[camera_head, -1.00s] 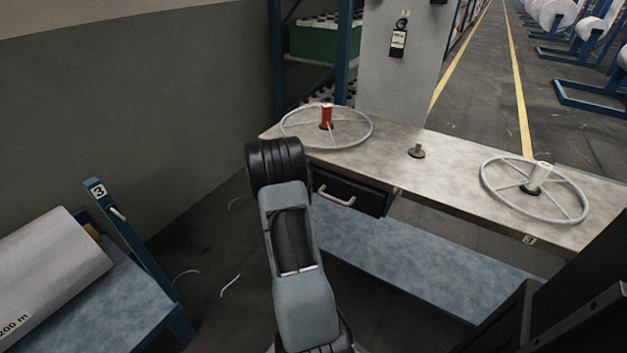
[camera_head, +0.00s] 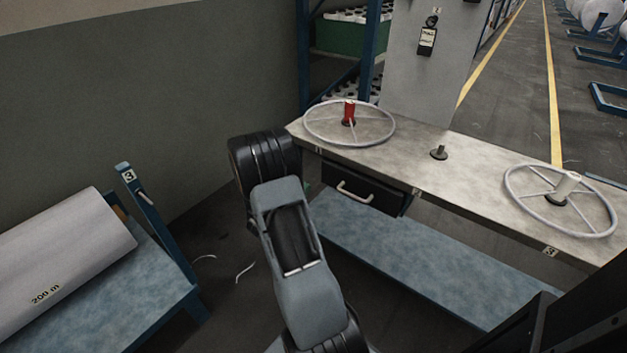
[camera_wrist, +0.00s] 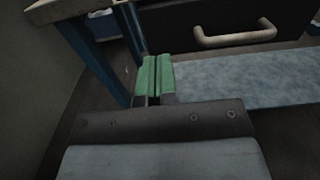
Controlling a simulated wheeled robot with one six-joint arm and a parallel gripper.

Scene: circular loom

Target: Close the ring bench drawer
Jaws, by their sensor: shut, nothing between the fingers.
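The ring bench (camera_head: 470,180) stands ahead with a pale grey top. Its black drawer (camera_head: 385,200) is under the left part of the top and has a light bar handle (camera_head: 354,192). I cannot tell for sure how far the drawer stands out. In the wrist view the drawer front (camera_wrist: 180,28) and handle (camera_wrist: 236,36) show at the upper right. My gripper (camera_wrist: 155,60) has green fingers pressed together with nothing between them. It is left of the handle and apart from it, beside a blue bench leg.
A blue lower shelf (camera_head: 430,250) runs underneath. A roll stand (camera_head: 150,310) is at left, a grey wall behind.

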